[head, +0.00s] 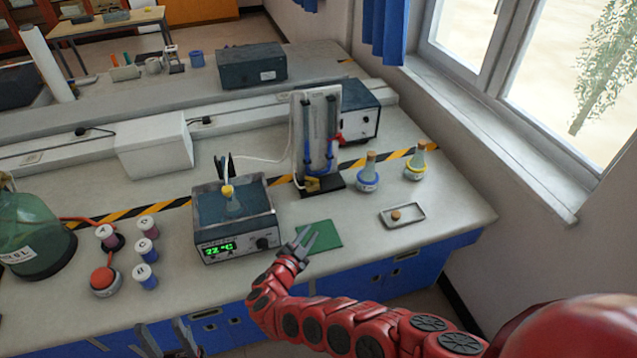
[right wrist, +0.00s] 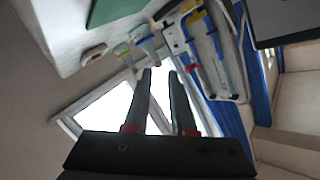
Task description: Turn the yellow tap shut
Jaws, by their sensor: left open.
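The yellow tap (head: 312,184) sits low at the front of the upright U-tube board (head: 322,125), just above its dark base. Its handle is too small to read clearly. In the right wrist view the board (right wrist: 213,55) appears upside down, with a yellow part (right wrist: 192,18) near its top edge. My right gripper (head: 303,238) is over the green mat (head: 322,238), in front of the tap and apart from it. Its fingers are parted and empty; they also show in the right wrist view (right wrist: 160,71). My left gripper (head: 168,338) is open and empty at the bottom edge.
A water bath (head: 240,245) reading 22 °C stands left of the tap, with a flask inside. Flasks with a blue ring (head: 368,178) and a yellow ring (head: 415,165) stand to its right, near a small tray (head: 418,219). Several small bottles stand at left.

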